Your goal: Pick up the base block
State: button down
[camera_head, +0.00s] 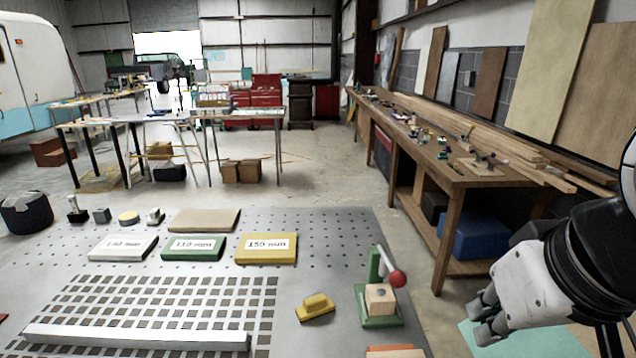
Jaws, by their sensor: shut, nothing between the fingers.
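No block is marked as the base block, so I cannot tell which one it is. A light wooden block (380,298) with a dark spot on top sits in a green fixture (379,321) with a red-knobbed lever (397,279), at the right of the metal table. An orange-brown block (395,352) is cut off by the bottom edge of the view. My gripper (482,318) is at the lower right, to the right of the green fixture and apart from it. Its fingers are together and empty.
The perforated metal table (330,240) holds white, green (193,247) and yellow (267,248) labelled blocks, a small yellow piece (315,306), a flat wooden board (204,220) and a long white bar (135,337). A wooden workbench (455,178) runs along the right. A teal mat (520,340) lies below my gripper.

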aim_at(380, 299)
jog(key=l+u, duration=0.15)
jog(key=l, duration=0.75)
jog(key=i+l+u, duration=0.1)
jog(key=l, duration=0.25)
jog(key=i+l+u, duration=0.1)
jog(key=i+l, duration=0.15)
jog(key=l, duration=0.1)
